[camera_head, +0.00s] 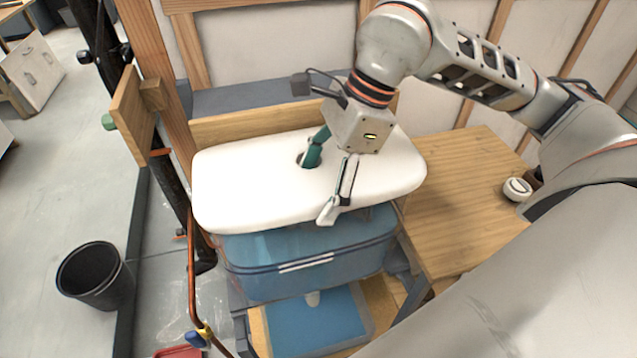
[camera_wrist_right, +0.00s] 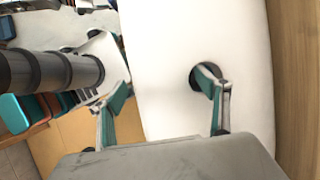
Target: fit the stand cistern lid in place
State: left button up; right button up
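The white stand cistern lid (camera_head: 255,185) lies over the translucent blue stand cistern (camera_head: 310,255), its right end reaching past the cistern. Whether it is fully seated cannot be told. My right gripper (camera_head: 322,185) is above the lid with one teal-padded finger in the lid's round hole and the other at its front edge. Fingertip contact is partly hidden. My left gripper is out of view.
A wooden bench top (camera_head: 465,200) is at the right, with a small white round part (camera_head: 517,189) on it. A wooden backboard (camera_head: 250,122) stands behind the lid. A copper pipe (camera_head: 191,270) rises at the left, and a black bin (camera_head: 95,275) stands on the floor.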

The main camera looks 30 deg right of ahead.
jog(key=shift+f, duration=0.15)
jog(key=v, duration=1.2)
jog(key=shift+s, duration=0.1)
dwell(0.5)
